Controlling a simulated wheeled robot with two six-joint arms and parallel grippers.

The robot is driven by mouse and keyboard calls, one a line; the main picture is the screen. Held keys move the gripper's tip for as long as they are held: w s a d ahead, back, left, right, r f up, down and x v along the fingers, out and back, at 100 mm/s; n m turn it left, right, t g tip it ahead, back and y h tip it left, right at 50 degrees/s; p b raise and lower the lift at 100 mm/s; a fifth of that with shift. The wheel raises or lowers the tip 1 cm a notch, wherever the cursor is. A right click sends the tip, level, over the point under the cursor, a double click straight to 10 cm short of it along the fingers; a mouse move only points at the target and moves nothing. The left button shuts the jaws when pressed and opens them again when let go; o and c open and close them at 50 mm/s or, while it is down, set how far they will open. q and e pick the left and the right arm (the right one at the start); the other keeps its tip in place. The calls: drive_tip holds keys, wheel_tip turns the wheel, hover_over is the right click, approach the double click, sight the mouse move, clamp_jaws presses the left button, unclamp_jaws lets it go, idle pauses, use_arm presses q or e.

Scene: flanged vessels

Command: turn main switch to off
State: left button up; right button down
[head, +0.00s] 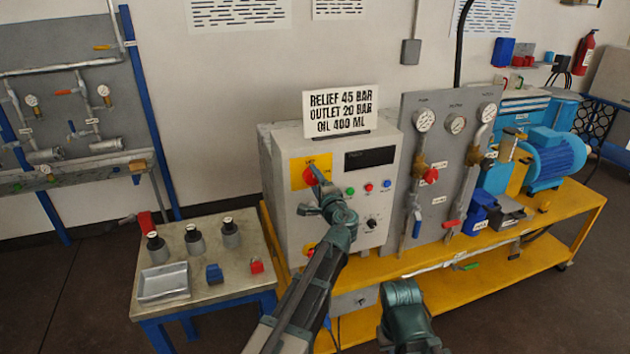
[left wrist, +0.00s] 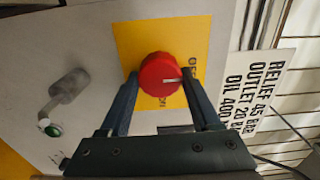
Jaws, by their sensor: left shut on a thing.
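The main switch is a round red knob (left wrist: 158,72) with a white mark, set on a yellow plate (left wrist: 128,40). In the left wrist view the mark points right, toward a partly hidden label that seems to begin "OF"; another label, "ON", is below the knob. My left gripper (left wrist: 163,82) has one finger on each side of the knob and is shut on it. In the head view the knob (head: 307,176) is partly covered by the left gripper (head: 316,174) at the grey cabinet's (head: 286,222) front. My right arm shows at the bottom, but its gripper does not.
A sign (head: 340,108) stands on the cabinet. Small buttons, a dark display (head: 370,158) and a black dial (head: 371,223) are right of the switch. A gauge panel (head: 440,150) stands further right. A side table (head: 200,285) with small vessels is at left.

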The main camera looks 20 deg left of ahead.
use_arm(q)
drive_tip(key=o, duration=1.4)
drive_tip(key=shift+s, duration=0.1)
drive_tip(key=v, duration=1.3)
drive_tip(key=shift+s+d, duration=0.3)
drive_tip(key=s+a+f+n+g+h, duration=0.2)
drive_tip(key=s+a+f+n+g, duration=0.3)
drive_tip(key=f, duration=0.4)
drive_tip(key=s+a+f+n+g+h, duration=0.2)
drive_tip(key=s+a+f+n+g, duration=0.2)
drive_tip(key=s+f+g, duration=0.3)
drive_tip(key=s+d+f+g+h, duration=0.1)
drive_tip(key=s+d+f, duration=0.1)
drive_tip(key=s+d, duration=0.2)
drive_tip(key=s+d+f+m+g+h, duration=0.1)
drive_tip(key=s+d+f+h, duration=0.1)
drive_tip(key=s+d, duration=0.2)
drive_tip(key=s+d+f+g+h, duration=0.1)
drive_tip(key=s+d, duration=0.3)
drive_tip(key=d, duration=0.5)
drive_tip(key=shift+s+d+f+m+h, duration=0.25)
drive_tip(key=shift+s+f+m+h, duration=0.05)
drive_tip(key=shift+f+m+h, duration=0.15)
